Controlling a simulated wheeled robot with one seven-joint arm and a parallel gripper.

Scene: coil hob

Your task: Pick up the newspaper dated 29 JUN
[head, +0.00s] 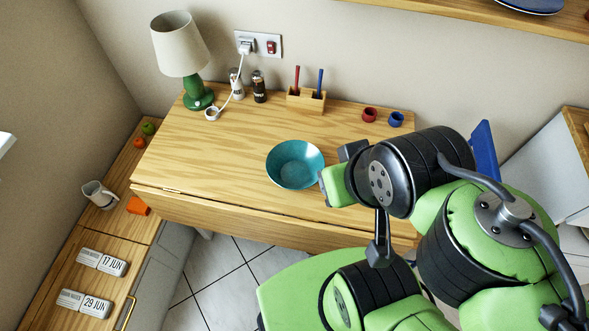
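The newspaper dated 29 JUN (84,302) lies flat on the low wooden counter at the lower left in the head view. It is a small whitish-grey folded bundle, and its date shows in dark print on the right part. A like newspaper dated 17 JUN (102,262) lies just beyond it, with a bare strip between them. My green and black arm is folded at the right, far from both newspapers. I cannot clearly make out the fingers of my gripper among the arm parts, so its opening is not readable.
The counter (60,250) also bears a pitcher (98,194), an orange cup (138,206) and fruit. A brass-coloured handle (128,312) stands beside the newspapers. The wooden table (220,150) holds a teal bowl (295,165) and a lamp (181,55). Tiled floor (215,268) lies between.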

